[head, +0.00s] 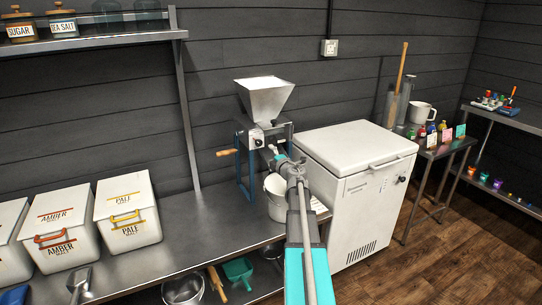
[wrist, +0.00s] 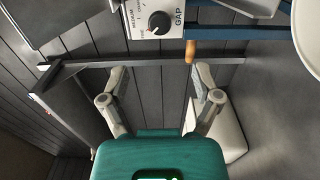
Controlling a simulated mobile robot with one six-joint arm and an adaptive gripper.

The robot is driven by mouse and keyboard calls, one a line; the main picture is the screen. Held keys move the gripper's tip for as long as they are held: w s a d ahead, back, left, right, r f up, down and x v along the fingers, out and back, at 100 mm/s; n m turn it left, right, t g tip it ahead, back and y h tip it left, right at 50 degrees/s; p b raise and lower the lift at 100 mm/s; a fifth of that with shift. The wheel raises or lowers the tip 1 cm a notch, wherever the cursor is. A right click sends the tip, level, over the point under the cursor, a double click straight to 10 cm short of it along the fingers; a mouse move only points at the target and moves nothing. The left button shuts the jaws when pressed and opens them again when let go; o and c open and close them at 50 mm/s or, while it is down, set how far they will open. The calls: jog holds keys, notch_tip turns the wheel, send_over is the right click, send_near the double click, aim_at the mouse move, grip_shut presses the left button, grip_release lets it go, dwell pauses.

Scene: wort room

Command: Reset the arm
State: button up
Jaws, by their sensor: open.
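My arm reaches up the middle of the head view, and my gripper (head: 277,154) is in front of the grain mill (head: 265,98) with its metal hopper. In the wrist view my gripper (wrist: 161,76) has its two grey fingers spread wide, with nothing between them. Past the fingertips the mill's panel shows a black dial (wrist: 159,23) marked GAP. The mill's wooden handle (wrist: 190,50) is near the right finger. I cannot tell the exact distance between fingers and mill.
A white bucket (head: 276,190) stands below the mill, partly behind my arm. A white chest (head: 355,160) is close on the right. White malt bins (head: 128,210) stand on the steel counter (head: 190,225) at left. A shelf (head: 110,41) overhangs the bins.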

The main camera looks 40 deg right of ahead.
jog(key=shift+a, duration=0.1)
dwell(0.3)
jog(key=s+a+f+m+g+h, duration=0.1)
jog(key=s+a+f+m+g, duration=0.15)
jog(key=a+f+m, duration=0.4)
jog(key=s+a+f+m+g+h, duration=0.1)
jog(key=a+m+g, duration=0.3)
jog(key=a, duration=0.6)
jog(key=s+a+f+m+g+h, duration=0.1)
jog(key=a+f+m+g, duration=0.35)
jog(key=a, duration=0.35)
jog(key=s+a+f+g+y, duration=0.35)
jog(key=s+a, duration=0.45)
jog(key=a, duration=0.5)
jog(key=s+a+f+g+y, duration=0.2)
jog(key=s+a+g+y, duration=0.15)
jog(key=s+a, duration=0.6)
notch_tip(320, 180, up, 19)
jog(key=w+a+p, duration=0.2)
jog(key=p, duration=1.8)
jog(key=shift+w+a, duration=0.15)
jog(key=shift+w, duration=0.15)
